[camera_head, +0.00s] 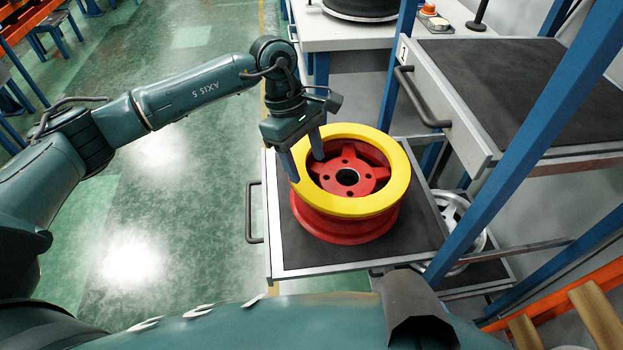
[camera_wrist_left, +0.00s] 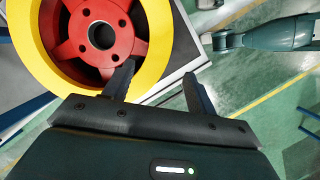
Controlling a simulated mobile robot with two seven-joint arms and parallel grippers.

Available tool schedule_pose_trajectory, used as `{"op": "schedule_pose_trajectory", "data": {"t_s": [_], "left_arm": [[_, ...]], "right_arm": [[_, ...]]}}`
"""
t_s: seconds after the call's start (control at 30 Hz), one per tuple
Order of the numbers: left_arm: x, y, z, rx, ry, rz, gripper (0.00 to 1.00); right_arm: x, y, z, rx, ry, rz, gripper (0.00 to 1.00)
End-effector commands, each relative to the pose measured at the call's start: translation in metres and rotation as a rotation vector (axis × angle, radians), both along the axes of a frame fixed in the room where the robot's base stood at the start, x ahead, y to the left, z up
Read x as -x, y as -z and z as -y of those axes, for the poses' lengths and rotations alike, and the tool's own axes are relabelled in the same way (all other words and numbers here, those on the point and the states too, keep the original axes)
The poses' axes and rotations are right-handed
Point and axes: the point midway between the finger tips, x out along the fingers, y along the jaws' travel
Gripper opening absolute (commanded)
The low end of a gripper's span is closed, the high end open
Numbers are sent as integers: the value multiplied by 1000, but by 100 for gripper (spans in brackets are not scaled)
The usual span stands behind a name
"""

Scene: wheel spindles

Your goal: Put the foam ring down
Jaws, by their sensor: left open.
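The yellow foam ring (camera_head: 393,184) lies on top of a red wheel (camera_head: 345,230), around its upper rim, in the head view. The wheel's red hub shows through the ring's opening. My left gripper (camera_head: 303,160) is open at the ring's left side, with one finger over the opening side and one outside the ring. In the left wrist view the ring (camera_wrist_left: 153,75) fills the upper left, and the left gripper's fingers (camera_wrist_left: 155,85) stand apart near its edge. Whether they touch the ring cannot be told. My right gripper is not in view.
The wheel stands on a pulled-out drawer (camera_head: 295,262) with a dark mat and a handle on its left. A higher drawer (camera_head: 510,90) is at the right, with blue posts (camera_head: 530,140) in front. A silver wheel (camera_head: 460,215) sits lower right. Open floor lies left.

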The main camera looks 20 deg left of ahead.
Motion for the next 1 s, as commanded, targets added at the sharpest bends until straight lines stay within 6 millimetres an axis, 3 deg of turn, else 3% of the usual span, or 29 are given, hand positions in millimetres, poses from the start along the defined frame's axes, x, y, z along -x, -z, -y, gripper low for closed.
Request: {"op": "schedule_pose_trajectory", "data": {"t_s": [0.2, 0.37, 0.47, 0.57, 0.67, 0.7, 0.8, 0.9, 1.0], "left_arm": [[-4, -30, -9, -1, 0, 1, 57], [-4, -38, -11, 1, 0, 1, 57], [2, -33, 0, 42, -6, -22, 57], [23, -21, 38, 196, -37, -102, 57], [60, -17, 97, 464, -133, -271, 57], [75, -22, 120, 588, -195, -366, 57], [101, -48, 162, 882, -393, -643, 57], [106, -75, 178, 1130, -639, -958, 57], [95, -89, 170, 1330, -922, -1307, 57]], "right_arm": [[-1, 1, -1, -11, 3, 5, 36], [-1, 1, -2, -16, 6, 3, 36], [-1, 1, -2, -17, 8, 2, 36], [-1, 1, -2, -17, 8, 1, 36], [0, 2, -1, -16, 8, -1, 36], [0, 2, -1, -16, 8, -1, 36], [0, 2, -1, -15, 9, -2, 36], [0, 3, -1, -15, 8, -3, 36], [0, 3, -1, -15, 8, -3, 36]]}}
